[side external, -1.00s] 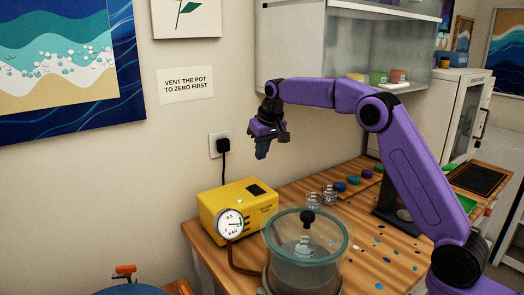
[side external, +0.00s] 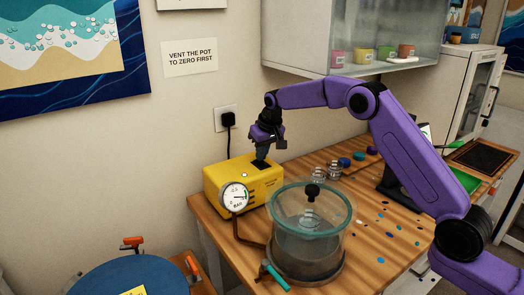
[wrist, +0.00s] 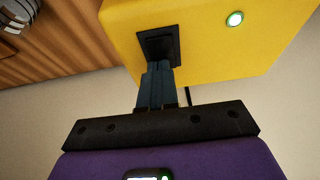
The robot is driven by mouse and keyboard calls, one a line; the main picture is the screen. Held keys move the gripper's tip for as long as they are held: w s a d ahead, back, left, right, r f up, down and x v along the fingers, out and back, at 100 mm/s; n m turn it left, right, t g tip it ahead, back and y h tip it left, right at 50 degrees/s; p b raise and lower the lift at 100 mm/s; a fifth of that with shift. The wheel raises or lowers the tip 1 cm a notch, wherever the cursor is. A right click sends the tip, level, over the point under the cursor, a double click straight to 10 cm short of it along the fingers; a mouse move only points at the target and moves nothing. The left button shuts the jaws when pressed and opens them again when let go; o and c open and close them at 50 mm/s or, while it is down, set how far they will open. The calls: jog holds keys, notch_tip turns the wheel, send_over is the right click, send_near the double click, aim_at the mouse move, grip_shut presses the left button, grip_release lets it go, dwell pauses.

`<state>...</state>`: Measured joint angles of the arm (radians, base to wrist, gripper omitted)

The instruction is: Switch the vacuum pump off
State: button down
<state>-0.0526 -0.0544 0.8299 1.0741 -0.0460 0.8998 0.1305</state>
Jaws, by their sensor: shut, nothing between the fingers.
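The yellow vacuum pump (side external: 225,184) stands on the wooden bench against the wall. It also fills the top of the wrist view (wrist: 215,45). Its black switch panel (wrist: 158,45) is on the top face, and a pale green lamp (wrist: 235,19) glows beside it. My gripper (side external: 262,157) points down at the panel with its fingers shut and empty. In the wrist view the fingertips (wrist: 158,68) overlap the panel's near edge; I cannot tell whether they touch it. The switch position is hard to make out. A round BAR gauge (side external: 235,197) sits at the pump's front.
A clear pot with a teal-rimmed lid (side external: 312,225) stands right of the pump, joined by a brown hose. A teal-handled valve (side external: 274,275) is at its base. Small jars (side external: 326,172) stand behind. A wall sign (side external: 190,57) reads "VENT THE POT TO ZERO FIRST".

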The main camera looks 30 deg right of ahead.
jog(key=shift+f, duration=0.3)
jog(key=shift+s+f, duration=0.1)
jog(key=shift+s, duration=0.7)
jog(key=w+v, duration=0.1)
jog(key=v, duration=1.3)
jog(key=shift+r, duration=0.4)
jog(key=shift+w, duration=0.2)
